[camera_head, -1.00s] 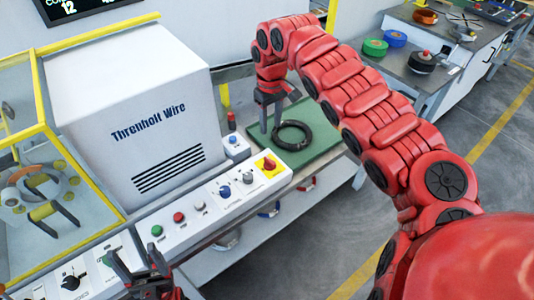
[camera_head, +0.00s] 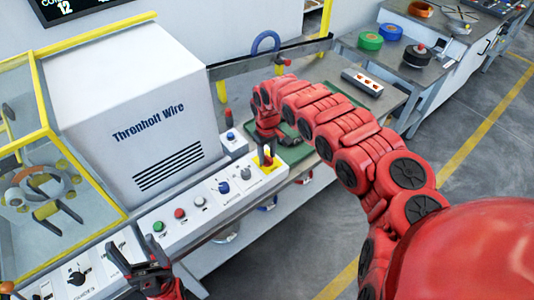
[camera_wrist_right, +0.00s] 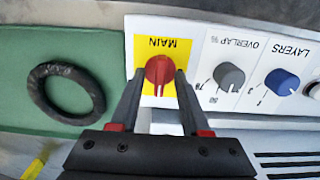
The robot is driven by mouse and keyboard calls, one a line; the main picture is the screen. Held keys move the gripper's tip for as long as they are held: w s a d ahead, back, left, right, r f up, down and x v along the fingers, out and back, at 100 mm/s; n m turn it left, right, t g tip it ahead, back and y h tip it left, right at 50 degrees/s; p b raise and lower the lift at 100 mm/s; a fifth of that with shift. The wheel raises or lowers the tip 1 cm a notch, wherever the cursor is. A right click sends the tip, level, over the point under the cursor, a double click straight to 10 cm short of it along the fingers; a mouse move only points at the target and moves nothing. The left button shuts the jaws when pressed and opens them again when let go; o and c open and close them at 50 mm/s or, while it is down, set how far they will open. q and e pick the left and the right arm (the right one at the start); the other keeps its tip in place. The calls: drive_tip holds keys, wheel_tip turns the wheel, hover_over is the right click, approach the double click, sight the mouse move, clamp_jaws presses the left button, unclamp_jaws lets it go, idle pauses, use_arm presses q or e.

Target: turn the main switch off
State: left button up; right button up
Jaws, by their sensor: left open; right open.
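The main switch is a red rotary knob (camera_wrist_right: 158,70) on a yellow plate labelled MAIN, upside down in the right wrist view. In the head view its yellow plate (camera_head: 272,168) is at the far right end of the white control panel, partly covered by my gripper. My right gripper (camera_wrist_right: 159,78) is open, its fingertips on either side of the red knob. I cannot tell whether they touch it. My left gripper (camera_head: 132,247) is open and empty near the panel's left part.
Beside the switch are a grey overlap knob (camera_wrist_right: 229,76) and a blue layers knob (camera_wrist_right: 281,81). A black coil (camera_wrist_right: 66,90) lies on a green mat (camera_wrist_right: 110,60). A white machine housing (camera_head: 135,110) rises behind the panel. A small box with red buttons (camera_head: 362,83) sits behind my right arm.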

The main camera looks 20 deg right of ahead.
clamp_jaws()
drive_tip(key=shift+n, duration=0.4)
drive_tip(key=n, duration=0.8)
drive_tip(key=shift+b, duration=0.4)
drive_tip(key=n+b, duration=0.1)
drive_tip(key=n, duration=0.4)
drive_tip(key=shift+f, duration=0.1)
drive_tip(key=shift+n+b, duration=0.7)
drive_tip(key=shift+n, duration=1.3)
